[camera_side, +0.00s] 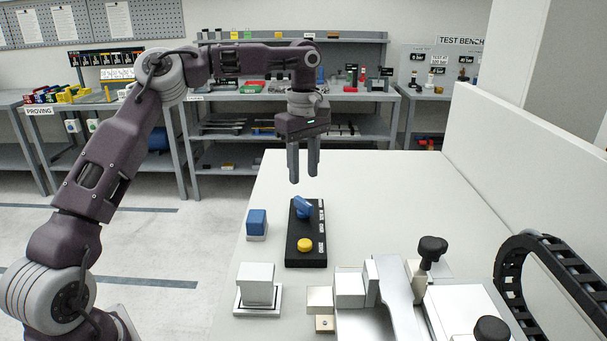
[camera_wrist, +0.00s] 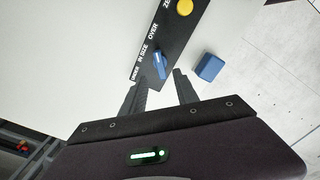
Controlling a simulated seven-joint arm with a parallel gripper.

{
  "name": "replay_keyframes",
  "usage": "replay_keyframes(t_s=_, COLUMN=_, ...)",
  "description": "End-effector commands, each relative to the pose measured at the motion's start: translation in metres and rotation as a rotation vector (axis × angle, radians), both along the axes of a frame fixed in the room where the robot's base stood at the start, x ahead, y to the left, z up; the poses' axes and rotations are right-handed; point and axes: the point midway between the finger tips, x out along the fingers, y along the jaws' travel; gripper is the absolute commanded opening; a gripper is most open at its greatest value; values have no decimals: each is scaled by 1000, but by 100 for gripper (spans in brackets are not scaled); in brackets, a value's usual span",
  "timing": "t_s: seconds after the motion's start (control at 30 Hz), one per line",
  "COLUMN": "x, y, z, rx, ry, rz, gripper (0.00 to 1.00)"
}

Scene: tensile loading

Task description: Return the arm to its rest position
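My gripper (camera_side: 303,178) hangs pointing down in the air above the far part of the white table (camera_side: 390,180). Its two fingers are apart with a gap between them, and nothing shows in the gap. In the wrist view my gripper (camera_wrist: 160,88) also has its fingers spread. Below it, the black control panel (camera_side: 306,258) carries a blue knob (camera_side: 303,207) and a yellow button (camera_side: 305,245). In the wrist view the blue knob (camera_wrist: 159,64) appears just beyond the fingertips; the gripper looks clear of it.
A blue block (camera_side: 257,223) sits on a small base left of the panel. A silver block (camera_side: 257,283) stands on a plate nearer the camera. A metal fixture with black knobs (camera_side: 431,250) fills the front right. A cable chain (camera_side: 540,260) and white wall (camera_side: 540,160) bound the right.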

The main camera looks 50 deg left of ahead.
Motion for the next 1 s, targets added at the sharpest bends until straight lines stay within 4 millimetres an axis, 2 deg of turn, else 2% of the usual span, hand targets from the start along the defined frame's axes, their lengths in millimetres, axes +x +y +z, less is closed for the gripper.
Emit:
replay_keyframes(t_s=0.1, x=5, y=2, z=5, rx=32, ry=-37, rz=3, gripper=36)
replay_keyframes(t_s=0.17, x=22, y=6, z=23, rx=119, ry=-150, rz=6, gripper=36)
replay_keyframes(t_s=0.27, x=63, y=8, z=92, rx=333, ry=-493, rz=-35, gripper=36)
replay_keyframes(t_s=0.3, x=76, y=0, z=129, rx=409, ry=-647, rz=-82, gripper=36)
replay_keyframes(t_s=0.33, x=82, y=-9, z=156, rx=457, ry=-754, rz=-126, gripper=36)
replay_keyframes(t_s=0.4, x=86, y=-43, z=216, rx=540, ry=-981, rz=-266, gripper=36)
replay_keyframes(t_s=0.47, x=74, y=-83, z=259, rx=586, ry=-1141, rz=-427, gripper=36)
replay_keyframes(t_s=0.5, x=58, y=-113, z=280, rx=606, ry=-1224, rz=-559, gripper=36)
replay_keyframes(t_s=0.57, x=21, y=-157, z=292, rx=614, ry=-1293, rz=-785, gripper=36)
replay_keyframes(t_s=0.6, x=-11, y=-181, z=286, rx=607, ry=-1293, rz=-938, gripper=36)
replay_keyframes(t_s=0.63, x=-36, y=-193, z=275, rx=595, ry=-1267, rz=-1045, gripper=36)
replay_keyframes(t_s=0.67, x=-61, y=-199, z=260, rx=581, ry=-1224, rz=-1137, gripper=36)
replay_keyframes(t_s=0.7, x=-94, y=-201, z=236, rx=559, ry=-1151, rz=-1236, gripper=36)
replay_keyframes(t_s=0.73, x=-118, y=-198, z=218, rx=541, ry=-1089, rz=-1294, gripper=36)
replay_keyframes(t_s=0.8, x=-170, y=-181, z=175, rx=499, ry=-933, rz=-1388, gripper=36)
replay_keyframes(t_s=0.9, x=-238, y=-148, z=121, rx=442, ry=-720, rz=-1441, gripper=36)
replay_keyframes(t_s=1.0, x=-290, y=-118, z=81, rx=399, ry=-553, rz=-1448, gripper=36)
